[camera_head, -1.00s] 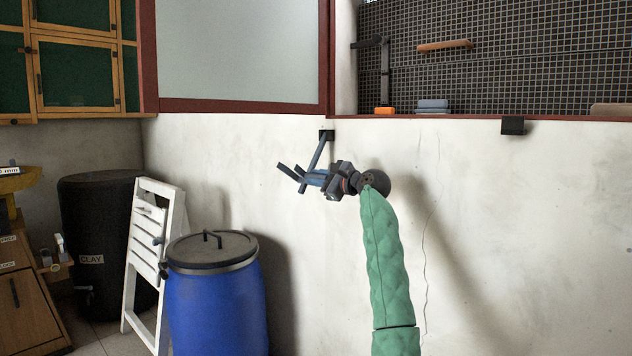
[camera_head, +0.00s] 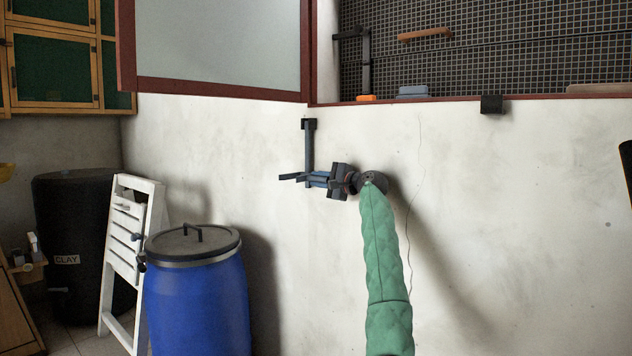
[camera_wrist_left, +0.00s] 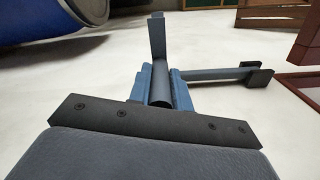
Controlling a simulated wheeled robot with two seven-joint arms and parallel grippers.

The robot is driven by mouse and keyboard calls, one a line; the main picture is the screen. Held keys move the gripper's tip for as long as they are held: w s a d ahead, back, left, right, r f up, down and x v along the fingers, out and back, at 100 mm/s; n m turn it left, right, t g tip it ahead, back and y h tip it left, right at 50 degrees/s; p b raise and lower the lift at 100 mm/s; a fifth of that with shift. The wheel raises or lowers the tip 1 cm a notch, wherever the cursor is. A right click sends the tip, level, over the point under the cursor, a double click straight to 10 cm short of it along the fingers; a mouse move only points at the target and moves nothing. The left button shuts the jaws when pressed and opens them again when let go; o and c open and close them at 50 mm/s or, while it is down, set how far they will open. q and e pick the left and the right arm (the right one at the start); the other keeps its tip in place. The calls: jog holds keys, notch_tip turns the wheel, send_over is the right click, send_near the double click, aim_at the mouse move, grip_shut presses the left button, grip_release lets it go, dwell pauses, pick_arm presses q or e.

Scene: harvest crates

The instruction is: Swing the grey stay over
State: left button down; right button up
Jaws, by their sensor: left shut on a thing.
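The grey stay (camera_head: 310,148) is a thin bar on the wall below the window. Its upper end is at a black bracket (camera_head: 308,124), and it hangs about straight down to my left gripper (camera_head: 314,180). The blue fingers are shut on its lower end, where a grey end piece (camera_head: 288,177) sticks out to the left. In the left wrist view the stay (camera_wrist_left: 221,73) runs right from the fingers (camera_wrist_left: 160,84) to the black bracket (camera_wrist_left: 258,79), and the end piece (camera_wrist_left: 157,38) stands up between the fingers. The fingers hide part of the stay. My right gripper is not seen.
A red-framed pane (camera_head: 209,85) stands above left of the stay. A second black bracket (camera_head: 491,104) sits at the sill to the right. A blue barrel (camera_head: 197,310) and a white folding chair (camera_head: 119,250) stand lower left. The wall to the right is clear.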

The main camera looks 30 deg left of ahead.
pick_arm(q)
jog(key=shift+w, duration=0.1)
dwell(0.3)
jog(key=c, duration=1.3)
grip_release()
jog(key=shift+w+f, duration=0.1)
jog(key=shift+f, duration=0.05)
jog(key=shift+d, duration=0.15)
jog(key=d+p, duration=0.1)
jog(key=d, duration=0.6)
jog(key=shift+s+d+p, duration=0.25)
jog(key=shift+s+p, duration=0.1)
